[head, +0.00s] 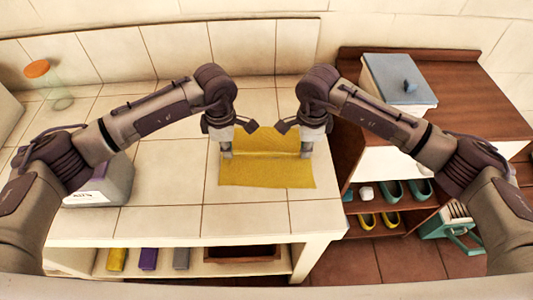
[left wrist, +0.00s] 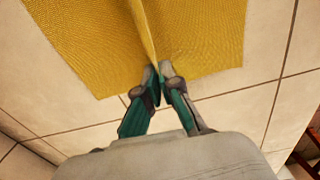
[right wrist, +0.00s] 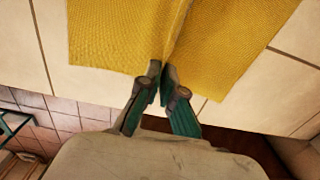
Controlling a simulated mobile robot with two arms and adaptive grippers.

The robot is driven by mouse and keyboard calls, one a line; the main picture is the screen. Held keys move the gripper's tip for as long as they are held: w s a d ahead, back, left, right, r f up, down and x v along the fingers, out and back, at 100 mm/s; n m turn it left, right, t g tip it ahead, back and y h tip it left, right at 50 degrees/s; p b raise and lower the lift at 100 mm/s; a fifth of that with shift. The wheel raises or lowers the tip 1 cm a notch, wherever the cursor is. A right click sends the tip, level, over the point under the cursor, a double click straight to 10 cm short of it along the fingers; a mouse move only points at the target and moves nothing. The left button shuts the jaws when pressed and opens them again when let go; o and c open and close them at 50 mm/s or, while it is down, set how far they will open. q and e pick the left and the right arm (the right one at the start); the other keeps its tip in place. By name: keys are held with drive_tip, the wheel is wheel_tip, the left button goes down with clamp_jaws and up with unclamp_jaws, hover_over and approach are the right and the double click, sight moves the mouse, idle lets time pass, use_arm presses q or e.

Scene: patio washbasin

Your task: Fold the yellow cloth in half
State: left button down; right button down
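The yellow cloth (head: 265,173) lies on the light tiled counter, with its near part flat and a raised ridge running across it between my grippers. My left gripper (head: 227,150) is at the cloth's left side and my right gripper (head: 306,150) at its right side. In the left wrist view, the left fingertips (left wrist: 158,80) are close together on a pinched ridge of the cloth (left wrist: 90,45). In the right wrist view, the right fingertips (right wrist: 164,77) likewise pinch the ridge of the cloth (right wrist: 115,35). Part of the cloth's far side is hidden by the grippers.
A glass jar with an orange lid (head: 40,72) stands at the back left. A grey-white box (head: 100,188) is on the counter under my left arm. A lidded white box (head: 398,85) sits on the brown cabinet (head: 455,90) at right. The counter in front of the cloth is clear.

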use_arm(q)
drive_tip(key=shift+f, duration=0.1)
use_arm(e)
drive_tip(key=shift+s+f, duration=0.1)
drive_tip(key=shift+f, duration=0.05)
idle(0.4)
